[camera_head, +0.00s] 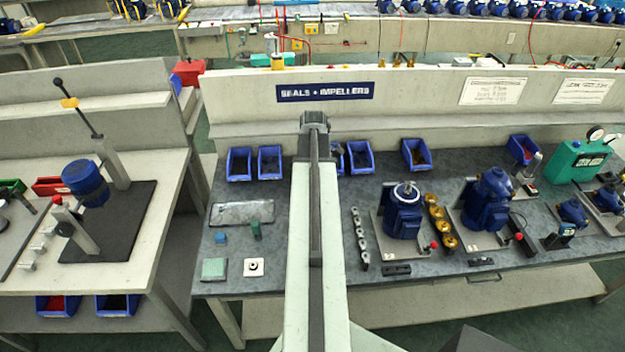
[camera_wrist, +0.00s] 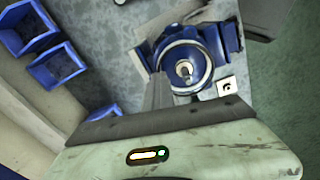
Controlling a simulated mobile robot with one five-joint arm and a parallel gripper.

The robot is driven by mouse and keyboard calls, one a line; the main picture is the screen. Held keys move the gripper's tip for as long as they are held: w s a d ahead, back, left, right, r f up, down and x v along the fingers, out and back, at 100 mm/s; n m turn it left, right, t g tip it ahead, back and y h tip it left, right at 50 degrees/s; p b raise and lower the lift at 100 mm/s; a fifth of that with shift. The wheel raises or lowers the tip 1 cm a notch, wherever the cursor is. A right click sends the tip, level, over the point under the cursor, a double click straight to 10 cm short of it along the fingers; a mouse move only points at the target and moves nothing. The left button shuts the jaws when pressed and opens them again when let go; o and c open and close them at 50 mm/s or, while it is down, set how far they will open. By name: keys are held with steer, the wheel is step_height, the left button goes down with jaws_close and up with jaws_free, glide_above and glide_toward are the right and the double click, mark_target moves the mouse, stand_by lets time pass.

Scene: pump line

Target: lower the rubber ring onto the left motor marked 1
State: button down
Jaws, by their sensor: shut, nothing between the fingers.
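The left motor (camera_head: 403,215) is a blue upright cylinder on a grey plate, right of my arm. A motor shows from above in the wrist view (camera_wrist: 185,62), with a pale round rim, a dark inner face and a shaft in the middle.
A second blue motor (camera_head: 487,203) stands to the right, with brass parts (camera_head: 437,225) between the two. Blue bins (camera_head: 240,164) line the bench back. A row of small metal parts (camera_head: 360,240) lies left of the left motor. A green pump box (camera_head: 580,158) stands far right.

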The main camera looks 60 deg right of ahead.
steer(key=shift+f+b, duration=0.65)
stand_by(1.2)
steer(key=c, duration=1.7)
jaws_free()
step_height(320, 180, up, 9)
steer(key=p, duration=0.9)
steer(key=shift+s, duration=0.1)
